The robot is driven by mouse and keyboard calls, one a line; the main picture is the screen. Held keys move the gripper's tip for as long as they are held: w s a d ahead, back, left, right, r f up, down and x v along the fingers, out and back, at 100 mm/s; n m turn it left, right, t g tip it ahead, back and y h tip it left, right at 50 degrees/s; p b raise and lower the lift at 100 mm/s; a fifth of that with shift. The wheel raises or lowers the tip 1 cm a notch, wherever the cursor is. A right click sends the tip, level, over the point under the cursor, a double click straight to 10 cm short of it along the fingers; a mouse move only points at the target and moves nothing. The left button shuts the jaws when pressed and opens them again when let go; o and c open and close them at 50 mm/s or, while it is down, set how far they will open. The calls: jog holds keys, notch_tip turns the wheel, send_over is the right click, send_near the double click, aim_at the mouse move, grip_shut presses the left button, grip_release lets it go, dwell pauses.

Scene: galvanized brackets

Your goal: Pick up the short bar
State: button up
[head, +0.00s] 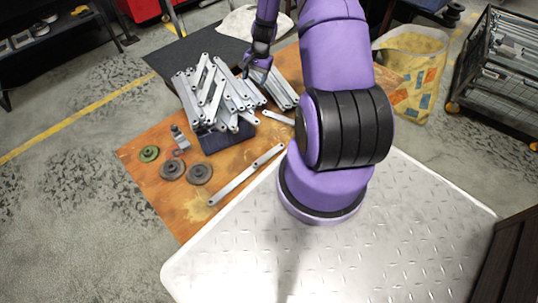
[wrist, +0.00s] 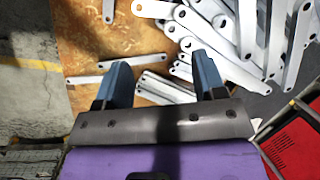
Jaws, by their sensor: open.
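A short galvanized bar (head: 277,117) lies by itself on the orange rusty sheet, right of the pile in the head view. A small bar lying alone in the wrist view (wrist: 120,61) looks like the same one. My gripper (head: 257,76) hangs over the right side of the bar pile. In the wrist view my gripper (wrist: 161,75) has its two blue-grey fingers wide apart with nothing held. Between and beyond the fingers lie several stacked bars (wrist: 165,88). Another bar (wrist: 84,79) sticks out left of the left finger, its other end hidden.
A tangled pile of bars (head: 215,85) rises over a dark bin (head: 222,142). A longer bar (head: 246,175) lies in front on the orange sheet (head: 160,205). Round discs (head: 199,173) lie at left. A patterned bag (head: 412,65) and wire cart (head: 500,75) stand right.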

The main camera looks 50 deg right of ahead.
jog(key=s+d+f+m, duration=0.1)
jog(key=s+f+m, duration=0.35)
jog(key=f, duration=0.95)
jog(key=y, duration=0.2)
send_near(269, 154)
jog(key=f, duration=0.1)
jog(key=a+f, duration=0.1)
jog(key=a+f+m, duration=0.1)
jog(key=shift+w+a+f, duration=0.1)
jog(key=shift+w, duration=0.2)
jog(key=shift+d+x, duration=0.15)
jog(key=shift+x, duration=1.2)
jog(key=shift+d+x, duration=0.2)
jog(key=shift+x, duration=1.15)
jog(key=shift+s+f, duration=0.2)
grip_shut()
jog(key=shift+r, duration=0.1)
